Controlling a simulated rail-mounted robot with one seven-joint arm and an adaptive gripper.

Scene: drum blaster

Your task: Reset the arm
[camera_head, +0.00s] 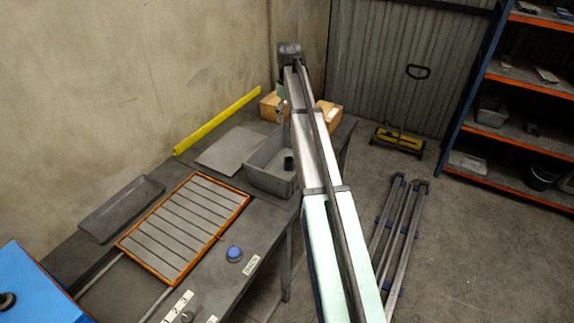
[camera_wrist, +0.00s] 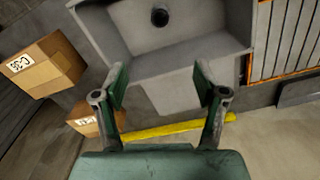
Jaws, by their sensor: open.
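My gripper (camera_wrist: 160,88) is open, with its two green fingers spread wide and nothing between them. In the wrist view it hangs over the near side of a grey bin (camera_wrist: 195,45). A small dark cylinder (camera_wrist: 160,17) sits inside the bin, beyond the fingertips and apart from them. In the head view my arm reaches out over the table's far end. The gripper there is mostly hidden behind the arm, near the grey bin (camera_head: 262,180) and the dark cylinder (camera_head: 288,163).
Cardboard boxes (camera_wrist: 45,66) stand beside the bin. A yellow bar (camera_head: 218,120) lies along the wall. An orange-framed slatted panel (camera_head: 185,228), a shallow grey tray (camera_head: 121,208) and a blue button (camera_head: 234,253) are on the table. Shelving (camera_head: 520,90) stands at right.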

